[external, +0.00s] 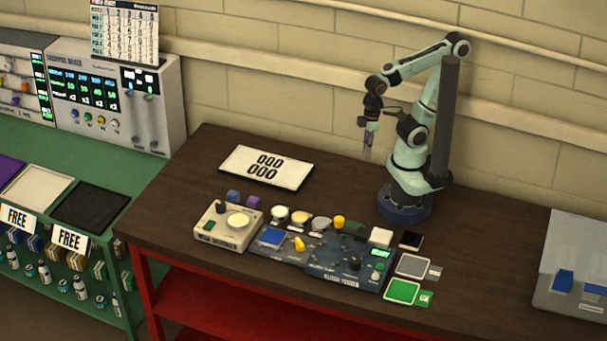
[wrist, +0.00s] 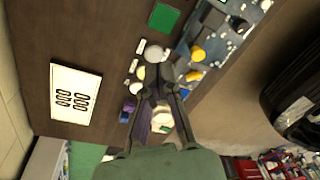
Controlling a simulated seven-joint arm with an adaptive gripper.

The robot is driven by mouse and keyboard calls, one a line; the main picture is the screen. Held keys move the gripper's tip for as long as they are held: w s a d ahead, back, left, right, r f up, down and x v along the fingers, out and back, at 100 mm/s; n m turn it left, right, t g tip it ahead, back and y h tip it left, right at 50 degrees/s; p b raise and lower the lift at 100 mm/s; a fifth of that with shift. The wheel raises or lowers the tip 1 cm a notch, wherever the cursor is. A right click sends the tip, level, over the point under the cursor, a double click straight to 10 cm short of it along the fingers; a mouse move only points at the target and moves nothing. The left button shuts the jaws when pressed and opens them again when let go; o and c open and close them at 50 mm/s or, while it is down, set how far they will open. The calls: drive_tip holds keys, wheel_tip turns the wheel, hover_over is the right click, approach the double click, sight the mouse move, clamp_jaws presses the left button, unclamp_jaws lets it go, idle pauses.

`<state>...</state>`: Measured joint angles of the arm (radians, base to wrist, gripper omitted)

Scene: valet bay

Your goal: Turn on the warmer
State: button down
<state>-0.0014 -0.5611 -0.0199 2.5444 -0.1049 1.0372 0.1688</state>
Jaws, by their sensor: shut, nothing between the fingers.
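A beige box (external: 228,226) with a round cream disc on top, a dark knob (external: 221,207) and a small green button stands at the left end of the equipment on the table. It looks like the warmer, but its label is too small to read. In the wrist view, the beige box (wrist: 163,121) is partly hidden behind my fingers. My gripper (external: 367,153) is shut and empty, pointing down in the air to the right of the box and well apart from it. It also shows in the wrist view (wrist: 154,80). I cannot tell whether the warmer is on.
Several round lids and small blocks lie behind. A white card (external: 266,168) lies farther back. A grey case (external: 577,262) stands far right. The table's back right is mostly clear.

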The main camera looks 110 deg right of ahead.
drive_tip(key=w+d+r+m+t+h, duration=0.1)
drive_tip(key=w+d+r+m+t, duration=0.15)
drive_tip(key=w, duration=0.65)
drive_tip(key=w+d+r+m+t+h, duration=0.2)
drive_tip(key=w+d+r+m, duration=0.15)
drive_tip(key=w, duration=0.65)
drive_tip(key=w+d+r+m+t+h, duration=0.1)
drive_tip(key=w+d+r+m+t, duration=0.2)
drive_tip(key=w, duration=0.6)
drive_tip(key=w+f+m+h, duration=0.2)
drive_tip(key=w+f, duration=0.2)
drive_tip(key=w, duration=0.2)
drive_tip(key=w+a+f+n+g, duration=0.1)
drive_tip(key=w+f, duration=0.1)
drive_tip(key=f, duration=0.4)
drive_tip(key=w+a+f+n+g, duration=0.1)
drive_tip(key=a+f, duration=0.1)
drive_tip(key=f, duration=0.5)
drive_tip(key=shift+w+a+f, duration=0.3)
drive_tip(key=shift+w, duration=0.05)
